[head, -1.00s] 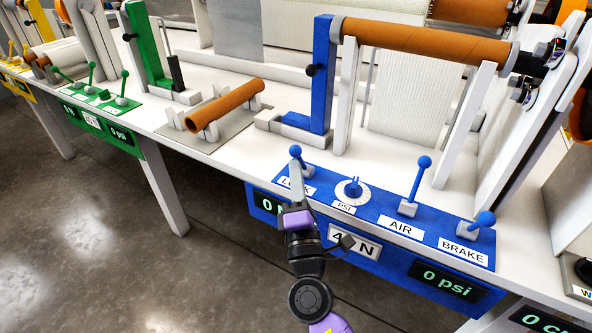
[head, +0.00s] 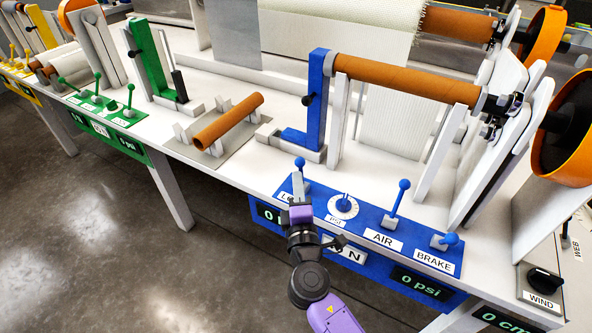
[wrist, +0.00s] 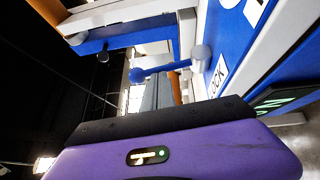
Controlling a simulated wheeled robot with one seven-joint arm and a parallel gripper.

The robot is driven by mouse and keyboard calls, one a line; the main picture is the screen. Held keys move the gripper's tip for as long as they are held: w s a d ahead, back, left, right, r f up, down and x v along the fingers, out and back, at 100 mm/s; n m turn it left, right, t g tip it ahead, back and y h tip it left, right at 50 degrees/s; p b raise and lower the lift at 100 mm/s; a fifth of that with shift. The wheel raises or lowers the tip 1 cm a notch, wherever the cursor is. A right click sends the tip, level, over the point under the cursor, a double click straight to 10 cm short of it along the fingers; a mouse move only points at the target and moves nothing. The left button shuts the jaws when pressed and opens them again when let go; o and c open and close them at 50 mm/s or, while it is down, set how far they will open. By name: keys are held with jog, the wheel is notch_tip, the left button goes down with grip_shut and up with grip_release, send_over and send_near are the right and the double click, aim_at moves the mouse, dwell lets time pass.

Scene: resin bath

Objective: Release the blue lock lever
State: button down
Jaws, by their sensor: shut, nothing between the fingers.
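The blue lock lever (head: 300,163) is a ball-topped stick at the left end of the blue control panel, above its LOCK label. In the wrist view the blue lever (wrist: 160,70) runs sideways from a grey base beside the LOCK label, with its ball to the left. My gripper (head: 298,184) is shut and empty, right at the lever in the head view, partly covering its lower part and the label. In the wrist view my grey fingers (wrist: 160,92) lie close to the lever's stem. I cannot tell whether they touch it.
On the same panel are a PSI dial (head: 343,206), an AIR lever (head: 398,203) and a BRAKE lever (head: 446,240). Behind stands a blue upright bracket (head: 318,95) with an orange-brown roll (head: 405,78). Open floor (head: 110,240) lies in front of the bench.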

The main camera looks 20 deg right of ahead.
jog(key=r+g+p, duration=0.1)
jog(key=p, duration=0.3)
jog(key=w+d+r+m+g+p, duration=0.1)
jog(key=p, duration=0.3)
jog(key=shift+d+m+y, duration=0.15)
jog(key=shift+m+y, duration=0.15)
jog(key=shift+y, duration=0.1)
jog(key=d+g+p, duration=0.1)
jog(key=p, duration=0.2)
jog(key=shift+w+m+y, duration=0.3)
jog(key=shift+w+m, duration=0.05)
jog(key=shift+m, duration=0.05)
jog(key=shift+w+d+f+p, duration=0.15)
jog(key=shift+d+p, duration=0.05)
jog(key=shift+p, duration=0.35)
jog(key=shift+w+d, duration=0.4)
jog(key=shift+d, duration=0.15)
jog(key=shift+d, duration=0.1)
